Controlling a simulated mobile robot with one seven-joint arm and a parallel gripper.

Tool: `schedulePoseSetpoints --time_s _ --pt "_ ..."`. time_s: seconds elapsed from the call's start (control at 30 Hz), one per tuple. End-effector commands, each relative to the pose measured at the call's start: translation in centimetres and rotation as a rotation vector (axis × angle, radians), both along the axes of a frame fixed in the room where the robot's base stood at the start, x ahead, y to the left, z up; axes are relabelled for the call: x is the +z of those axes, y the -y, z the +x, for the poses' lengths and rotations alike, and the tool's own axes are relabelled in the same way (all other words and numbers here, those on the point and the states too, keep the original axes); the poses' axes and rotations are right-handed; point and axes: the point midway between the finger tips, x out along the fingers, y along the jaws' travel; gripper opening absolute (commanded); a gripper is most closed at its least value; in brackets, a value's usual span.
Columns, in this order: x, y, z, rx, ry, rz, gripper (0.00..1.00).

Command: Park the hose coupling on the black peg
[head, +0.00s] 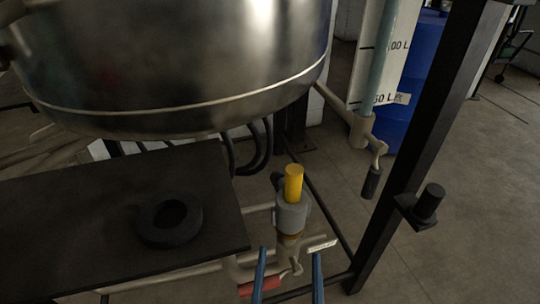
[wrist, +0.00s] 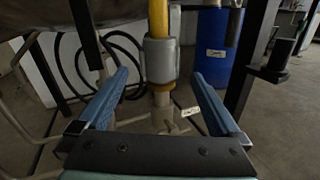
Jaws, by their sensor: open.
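A grey, sleeve-like coupling (head: 292,216) with a yellow cylinder (head: 293,182) rising from its top stands upright on the pipework, above a pipe end with a valve. In the wrist view the grey coupling (wrist: 161,60) lies ahead, between my two blue fingers in the picture. My gripper (head: 290,251) is open, with nothing held; its fingers show at the bottom of the head view and at both sides of the wrist view (wrist: 160,74). The black peg (head: 429,201) stands bare on a small bracket on the dark post, right of the coupling.
A dark shelf (head: 90,210) with a thick black ring (head: 169,219) lies to the left. A large steel vessel (head: 170,60) hangs above. The slanting post (head: 415,130) stands at right. A red-handled valve (head: 260,286) is low down. Open floor lies beyond the post.

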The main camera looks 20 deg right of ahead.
Motion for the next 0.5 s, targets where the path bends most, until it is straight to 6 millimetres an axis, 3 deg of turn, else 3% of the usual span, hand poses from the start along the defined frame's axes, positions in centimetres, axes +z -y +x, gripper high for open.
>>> schedulePoseSetpoints --time_s 0.2,0.5 --pt "-0.4 0.1 -0.7 0.007 -0.081 -0.115 1.00" --pt "-0.2 1.8 3.7 0.005 -0.078 -0.112 1.00"
